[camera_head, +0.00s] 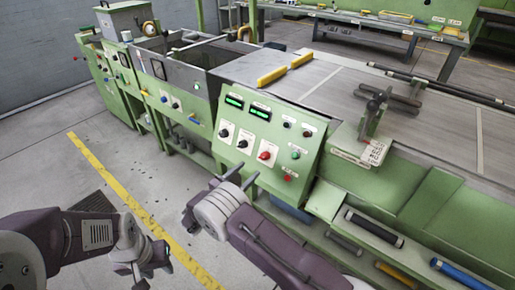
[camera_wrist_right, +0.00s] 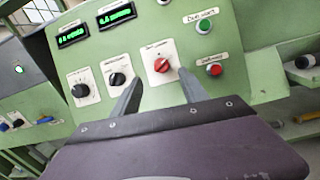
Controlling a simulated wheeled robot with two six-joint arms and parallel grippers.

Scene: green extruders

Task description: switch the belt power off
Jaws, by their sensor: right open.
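A red rotary knob (camera_head: 264,156) on a white label plate sits on the sloped green control panel (camera_head: 310,150). Its label is too small to read. In the right wrist view the red knob (camera_wrist_right: 161,65) lies just beyond and between my right fingertips. My right gripper (camera_head: 243,179) is open and empty, in front of the panel just below the knobs. Its two dark fingers (camera_wrist_right: 158,90) show apart in the wrist view, and no contact with the knob is visible. My left gripper (camera_head: 148,262) hangs low at the left over the floor, away from the panel; its jaw opening is unclear.
Two black knobs (camera_wrist_right: 82,90) (camera_wrist_right: 117,79) sit left of the red one. A green button (camera_wrist_right: 204,26) and a red button (camera_wrist_right: 214,69) sit to its right. Green displays (camera_head: 233,101) are above. A conveyor belt (camera_head: 330,85) runs behind. The floor at left is clear.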

